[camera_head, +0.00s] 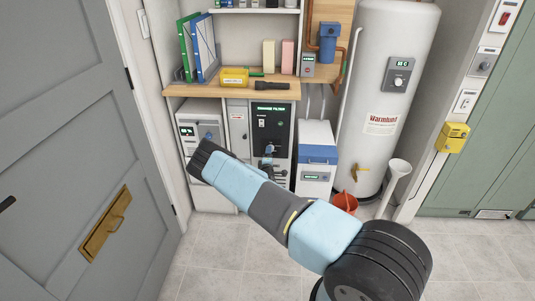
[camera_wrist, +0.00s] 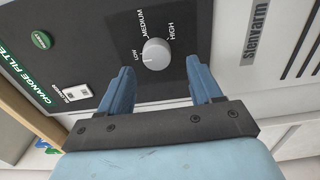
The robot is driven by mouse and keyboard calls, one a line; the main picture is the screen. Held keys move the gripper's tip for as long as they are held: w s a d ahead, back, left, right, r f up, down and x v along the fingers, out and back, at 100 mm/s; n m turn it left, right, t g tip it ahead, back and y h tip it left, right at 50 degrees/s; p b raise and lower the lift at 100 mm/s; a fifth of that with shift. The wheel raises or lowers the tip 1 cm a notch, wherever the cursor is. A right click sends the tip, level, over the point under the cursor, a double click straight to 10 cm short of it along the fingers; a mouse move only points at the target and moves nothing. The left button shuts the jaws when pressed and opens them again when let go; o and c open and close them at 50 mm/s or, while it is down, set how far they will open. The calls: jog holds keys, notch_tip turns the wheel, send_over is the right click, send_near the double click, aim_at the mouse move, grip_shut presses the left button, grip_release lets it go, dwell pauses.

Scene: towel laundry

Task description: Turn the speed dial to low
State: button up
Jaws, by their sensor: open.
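The speed dial (camera_wrist: 155,53) is a round, pale grey knob on a dark panel in the wrist view. The labels LOW, MEDIUM and HIGH curve around it, with LOW at its left and HIGH at its upper right. I cannot tell which label its pointer faces. My gripper (camera_wrist: 159,64) is open, with its two blue fingers apart, one on each side of the dial in the picture. Contact with the dial does not show. In the head view, the dark panel (camera_head: 271,118) with its lit CHANGE FILTER display stands under the wooden counter, partly behind my arm.
A green round button (camera_wrist: 42,40) and a small white switch plate (camera_wrist: 78,91) sit left of the dial. In the head view, a white water heater (camera_head: 380,90) and a blue-lidded white unit (camera_head: 317,150) stand right of the panel. A wooden counter (camera_head: 205,90) overhangs it.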

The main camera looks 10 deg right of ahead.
jog(key=v, duration=1)
jog(key=shift+s, duration=0.15)
